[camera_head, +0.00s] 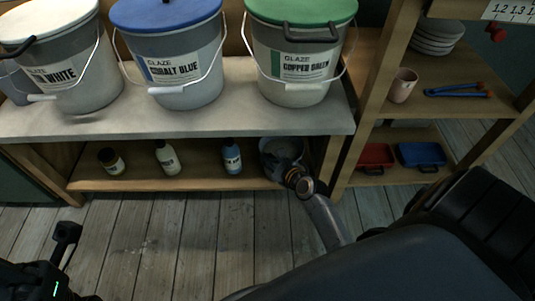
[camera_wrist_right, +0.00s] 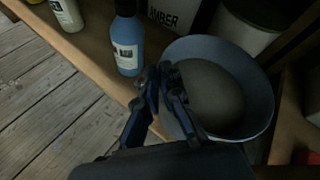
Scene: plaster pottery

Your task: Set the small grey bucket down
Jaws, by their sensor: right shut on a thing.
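The small grey bucket (camera_head: 273,148) is at the right end of the low shelf, under the bench. In the right wrist view the bucket (camera_wrist_right: 262,100) looks upright, with a round grey inside. My right gripper (camera_head: 292,172) is at its front rim. In the right wrist view my right gripper (camera_wrist_right: 166,72) is shut on the bucket's near left rim. I cannot tell whether the bucket's base touches the shelf. Part of my left gripper (camera_head: 68,236) shows at the lower left, away from the bucket, and its jaws are unclear.
The low shelf (camera_head: 200,178) also holds a blue bottle (camera_head: 231,156), a pale bottle (camera_head: 167,157) and a dark jar (camera_head: 111,161). The blue bottle stands close left of the bucket. A container labelled AMBER (camera_wrist_right: 178,14) is behind. Large glaze buckets stand on the bench above.

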